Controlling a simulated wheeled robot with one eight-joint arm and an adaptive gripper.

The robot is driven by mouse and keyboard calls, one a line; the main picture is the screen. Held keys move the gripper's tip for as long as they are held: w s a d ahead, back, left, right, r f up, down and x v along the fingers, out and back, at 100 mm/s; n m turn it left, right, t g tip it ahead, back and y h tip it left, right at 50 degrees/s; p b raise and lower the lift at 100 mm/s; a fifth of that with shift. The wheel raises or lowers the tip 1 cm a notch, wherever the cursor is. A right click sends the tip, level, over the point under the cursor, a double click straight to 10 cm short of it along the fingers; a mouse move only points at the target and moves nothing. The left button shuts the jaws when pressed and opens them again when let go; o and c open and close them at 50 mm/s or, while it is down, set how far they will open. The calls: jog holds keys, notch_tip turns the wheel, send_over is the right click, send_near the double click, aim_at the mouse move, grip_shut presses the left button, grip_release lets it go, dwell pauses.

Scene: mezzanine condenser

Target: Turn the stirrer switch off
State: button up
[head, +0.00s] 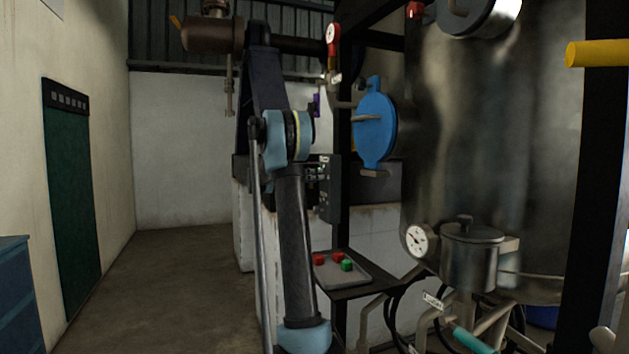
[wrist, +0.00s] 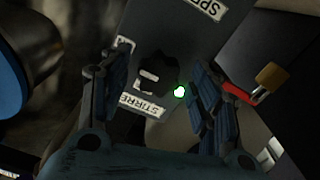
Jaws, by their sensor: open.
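In the wrist view a dark grey control panel (wrist: 185,40) carries a black knob (wrist: 158,75), with a label reading "STIRRE..." (wrist: 142,106) beside it. A green lamp (wrist: 180,92) glows next to the knob. Another label (wrist: 203,8), partly cut off, begins "SPE". My gripper (wrist: 160,72) is open, with one finger on each side of the knob. I cannot tell whether either finger touches it. In the head view a dark panel box (head: 328,200) with small green marks shows behind my arm; my gripper is hidden there.
A brass padlock (wrist: 270,75) with a red part is right of the fingers. In the head view, a tray (head: 352,282) with red and green blocks sits below the panel. A large metal vessel (head: 490,130) and blue round cover (head: 374,128) stand right. Floor (head: 175,265) is clear at left.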

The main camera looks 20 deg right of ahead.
jog(key=shift+d, duration=0.5)
jog(key=c, duration=1.1)
